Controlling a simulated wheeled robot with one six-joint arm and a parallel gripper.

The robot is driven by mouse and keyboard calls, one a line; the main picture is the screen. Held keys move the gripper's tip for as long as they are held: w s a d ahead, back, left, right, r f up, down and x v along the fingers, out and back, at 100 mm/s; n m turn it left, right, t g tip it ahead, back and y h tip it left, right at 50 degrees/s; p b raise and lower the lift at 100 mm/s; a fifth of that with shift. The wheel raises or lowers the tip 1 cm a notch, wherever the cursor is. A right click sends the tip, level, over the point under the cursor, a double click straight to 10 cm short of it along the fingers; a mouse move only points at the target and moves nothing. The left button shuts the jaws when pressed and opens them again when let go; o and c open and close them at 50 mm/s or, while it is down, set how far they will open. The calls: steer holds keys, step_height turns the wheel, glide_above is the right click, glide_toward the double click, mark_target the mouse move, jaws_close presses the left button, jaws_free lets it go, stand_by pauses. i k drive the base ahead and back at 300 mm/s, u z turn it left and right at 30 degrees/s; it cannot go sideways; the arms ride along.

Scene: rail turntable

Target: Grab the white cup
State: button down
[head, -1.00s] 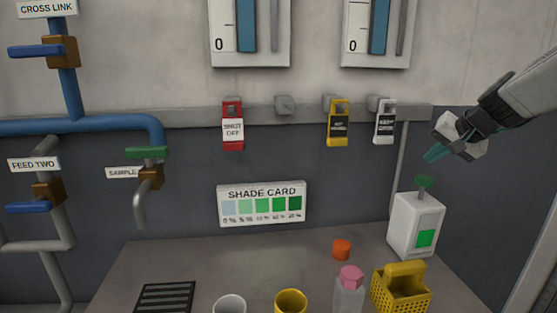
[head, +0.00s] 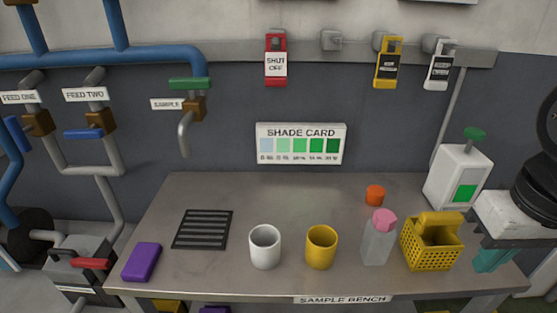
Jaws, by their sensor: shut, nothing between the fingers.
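The white cup (head: 265,248) stands upright on the sample bench (head: 225,277), near its front middle. It looks empty and its open top faces up. A yellow cup (head: 321,248) stands close to its right, with a small gap between them. My gripper (head: 490,262) is at the right edge of the head view, beside the yellow basket and well to the right of the white cup. Its teal fingers are shut and hold nothing. Part of my arm is cut off by the frame edge.
A grey bottle with a pink cap (head: 379,238), a yellow basket (head: 431,243), an orange cap (head: 375,195) and a white dispenser (head: 457,178) stand between or near my gripper and the cups. A black grate (head: 202,229) and purple block (head: 142,262) lie left. Bench behind the cups is clear.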

mark_target(265, 239)
steer(key=u, duration=0.05)
steer(key=k, duration=0.8)
steer(key=u, duration=0.55)
steer(key=i, duration=0.5)
steer(key=u, duration=0.05)
